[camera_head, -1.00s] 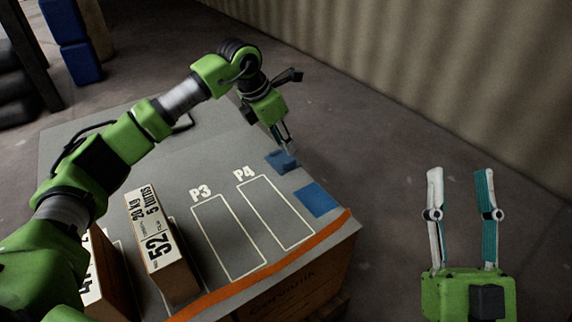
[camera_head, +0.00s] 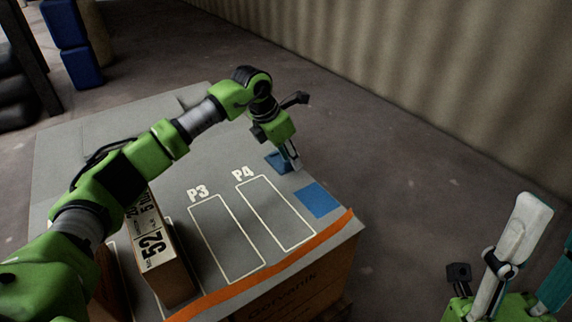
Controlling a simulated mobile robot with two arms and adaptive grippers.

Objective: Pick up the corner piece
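A small blue piece (camera_head: 277,163), which looks like the corner piece, is on the grey top (camera_head: 185,192) of the crate, near its right edge beyond P4. My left gripper (camera_head: 294,160) points down right at this piece and hides part of it. Its fingers overlap in this view, so I cannot tell whether they are open or touch the piece. My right gripper (camera_head: 545,245) is at the lower right, away from the crate, with its fingers apart and nothing between them; one finger is partly cut off by the frame.
A flat blue square (camera_head: 319,200) lies near the right corner. The outlined P3 and P4 spaces are empty. A carton marked 52 (camera_head: 165,258) stands left of P3, with another box partly hidden beside it. An orange strip (camera_head: 262,272) runs along the near edge.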

